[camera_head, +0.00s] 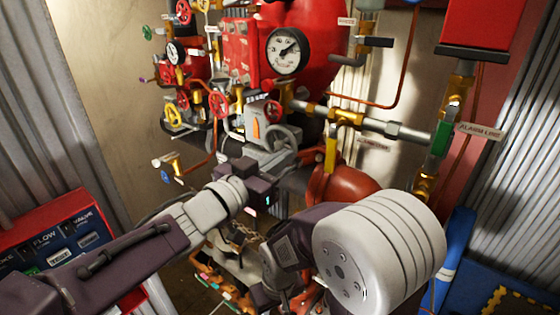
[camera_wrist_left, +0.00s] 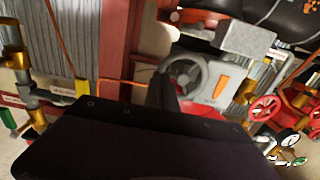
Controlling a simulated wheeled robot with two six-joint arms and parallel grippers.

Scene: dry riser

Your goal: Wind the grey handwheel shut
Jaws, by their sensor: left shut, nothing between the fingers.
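The grey handwheel (camera_head: 288,137) is on the front of a grey housing (camera_head: 257,131) with an orange mark, at the middle of the head view. In the left wrist view the handwheel (camera_wrist_left: 185,67) faces me above the dark gripper body, its lower left partly covered. My left gripper (camera_head: 277,166) is just below and in front of the wheel, shut and empty. Its dark fingers (camera_wrist_left: 160,90) reach up to the wheel's left rim in the wrist view; I cannot tell whether they touch it. My right arm enters at the lower right; its gripper cannot be made out.
A pressure gauge (camera_head: 285,50) sits above the grey wheel. Brass and steel pipework (camera_head: 375,126) runs to the right. A red-and-blue panel (camera_head: 62,235) stands at the lower left.

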